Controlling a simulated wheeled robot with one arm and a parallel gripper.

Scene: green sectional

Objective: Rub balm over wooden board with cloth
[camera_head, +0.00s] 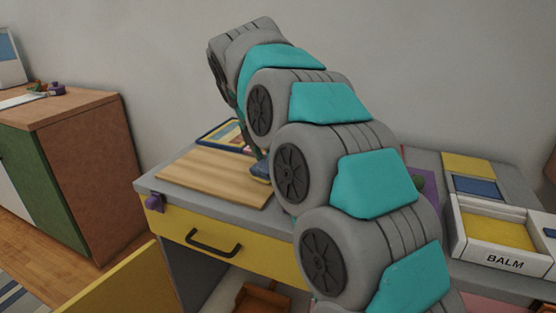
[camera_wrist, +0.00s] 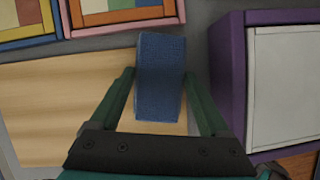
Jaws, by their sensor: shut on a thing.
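The wooden board (camera_head: 208,178) lies flat on the grey worktop; it also shows in the wrist view (camera_wrist: 50,100). My gripper (camera_wrist: 160,92) is shut on the blue cloth (camera_wrist: 161,70), which looks like a thick folded pad. The cloth is over the right part of the board; I cannot tell whether it touches it. In the head view, a bit of the cloth (camera_head: 261,169) shows at the board's right side, and my arm hides most of the gripper. A white tray labelled BALM (camera_head: 505,262) stands at the right with a yellow layer inside.
Colourful framed panels (camera_wrist: 120,14) lie along the board's far edge. A purple-edged box with a pale face (camera_wrist: 285,90) is close on the gripper's right. A purple clamp (camera_head: 154,203) sits at the worktop's front left corner, above a yellow drawer (camera_head: 255,247). A separate cabinet stands left.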

